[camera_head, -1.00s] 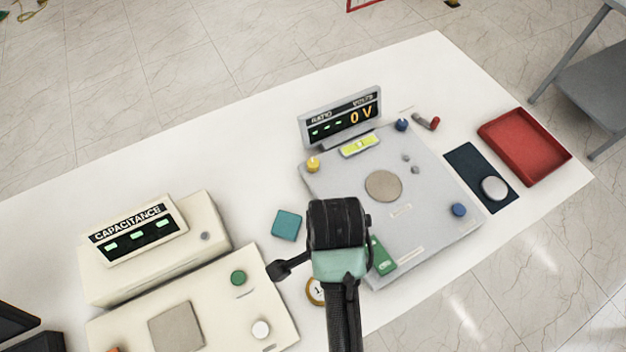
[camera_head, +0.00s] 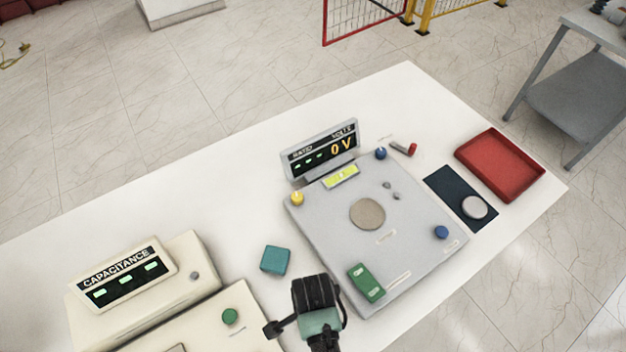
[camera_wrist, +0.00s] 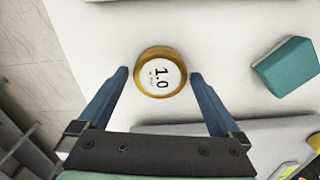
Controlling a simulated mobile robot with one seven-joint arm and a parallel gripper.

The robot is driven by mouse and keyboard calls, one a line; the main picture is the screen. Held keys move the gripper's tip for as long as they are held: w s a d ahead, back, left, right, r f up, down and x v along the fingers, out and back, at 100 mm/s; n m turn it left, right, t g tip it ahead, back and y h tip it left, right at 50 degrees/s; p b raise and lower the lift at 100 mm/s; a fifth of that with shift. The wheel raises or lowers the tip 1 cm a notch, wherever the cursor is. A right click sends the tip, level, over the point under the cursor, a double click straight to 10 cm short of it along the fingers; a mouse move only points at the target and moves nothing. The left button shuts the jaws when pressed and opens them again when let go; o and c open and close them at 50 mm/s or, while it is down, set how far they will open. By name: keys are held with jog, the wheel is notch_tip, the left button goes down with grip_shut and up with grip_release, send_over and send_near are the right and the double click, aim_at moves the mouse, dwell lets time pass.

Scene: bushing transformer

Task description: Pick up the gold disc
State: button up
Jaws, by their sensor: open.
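The gold disc (camera_wrist: 157,73) lies on the white table (camera_wrist: 110,25) in the wrist view. It has a gold rim and a white face marked "1.0". My gripper (camera_wrist: 160,76) is open, with its two blue fingers on either side of the disc and a small gap visible at each side. I cannot tell the exact height of the fingertips above the table. In the head view my gripper (camera_head: 318,298) is near the table's front edge, and the disc is hidden there.
A teal block (camera_head: 275,260) lies close by. The grey panel with a green block (camera_head: 366,283) stands to the right, and the cream capacitance unit (camera_head: 140,290) to the left. A dark mat with a silver disc (camera_head: 474,207) and a red tray (camera_head: 500,165) are at the far right.

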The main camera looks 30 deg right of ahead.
jog(key=shift+c, duration=0.2)
jog(key=c, duration=1.5)
jog(key=shift+o, duration=0.2)
